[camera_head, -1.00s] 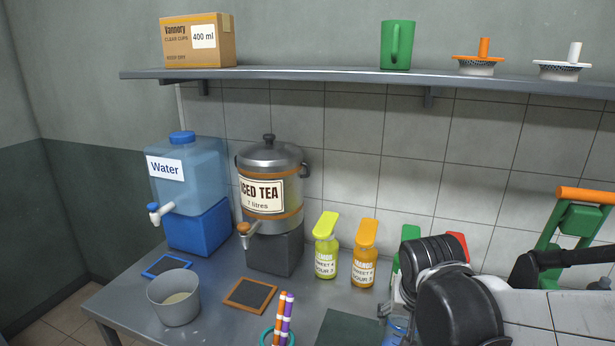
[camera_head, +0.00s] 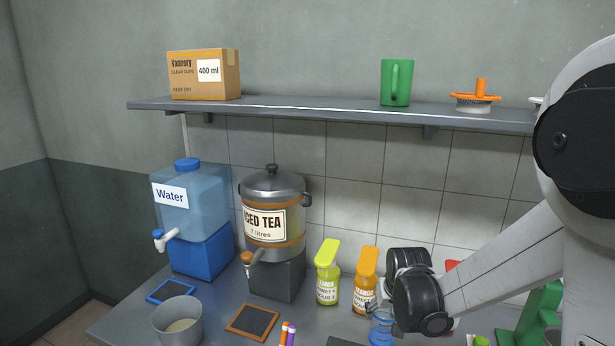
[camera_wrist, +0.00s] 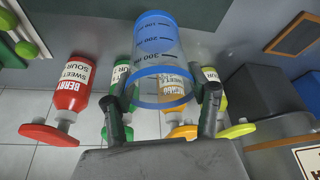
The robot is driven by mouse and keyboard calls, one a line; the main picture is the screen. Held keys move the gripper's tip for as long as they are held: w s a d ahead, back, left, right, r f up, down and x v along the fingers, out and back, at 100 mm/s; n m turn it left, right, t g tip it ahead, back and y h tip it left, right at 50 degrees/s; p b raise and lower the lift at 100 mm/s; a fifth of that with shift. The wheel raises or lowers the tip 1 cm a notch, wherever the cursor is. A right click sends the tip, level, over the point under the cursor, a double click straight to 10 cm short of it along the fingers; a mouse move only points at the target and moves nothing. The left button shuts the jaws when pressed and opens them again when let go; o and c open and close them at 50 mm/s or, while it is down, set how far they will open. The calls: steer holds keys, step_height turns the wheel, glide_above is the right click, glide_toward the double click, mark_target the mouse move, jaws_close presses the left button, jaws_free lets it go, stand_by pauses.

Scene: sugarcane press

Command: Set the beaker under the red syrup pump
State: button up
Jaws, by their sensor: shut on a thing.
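In the head view the beaker (camera_head: 381,330) shows low in front of the orange mango bottle, partly hidden by my gripper. The red berry syrup bottle (camera_wrist: 73,88) with its red pump (camera_wrist: 48,135) stands at the left in the wrist view, apart from the beaker. In the head view only a bit of the red pump (camera_head: 453,265) shows behind my arm.
A green-pump bottle (camera_wrist: 118,80), the orange mango bottle (camera_head: 364,290) and the yellow bottle (camera_head: 328,285) stand along the wall. The iced tea dispenser (camera_head: 272,215), water dispenser (camera_head: 190,205) and grey pot (camera_head: 178,322) are to the left.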

steer(key=shift+f+b, duration=2.55)
steer(key=shift+f, duration=0.05)
steer(key=shift+r, duration=0.1)
